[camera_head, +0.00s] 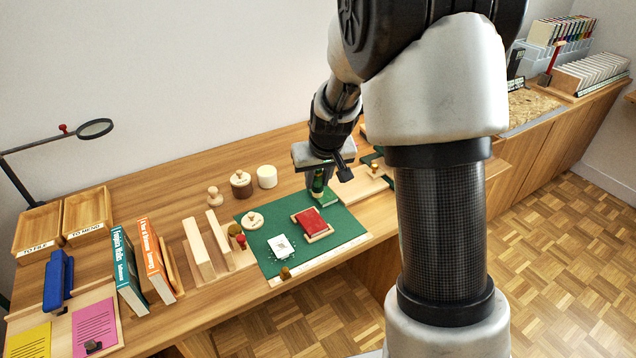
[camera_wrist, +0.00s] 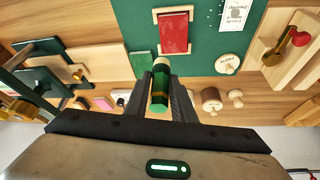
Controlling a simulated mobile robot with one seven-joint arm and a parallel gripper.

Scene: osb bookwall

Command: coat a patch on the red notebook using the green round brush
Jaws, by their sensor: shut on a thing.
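The red notebook (camera_head: 312,222) lies flat in a shallow pale wooden holder on the green mat (camera_head: 268,262). In the wrist view the notebook (camera_wrist: 174,33) shows at the top centre. My gripper (camera_head: 318,180) is shut on the green round brush (camera_head: 318,188), which has a green body and a gold band. In the wrist view the brush (camera_wrist: 160,92) sits between the two dark fingers, its pale tip toward the notebook. The brush is behind the notebook in the head view and apart from it. Whether its tip touches anything is unclear.
A white card (camera_head: 281,246) and a round wooden-lidded pot (camera_head: 252,220) are on the mat. A brown jar (camera_head: 241,184) and a white jar (camera_head: 267,176) stand behind. Wooden blocks (camera_head: 199,248) and upright books (camera_head: 155,261) stand left.

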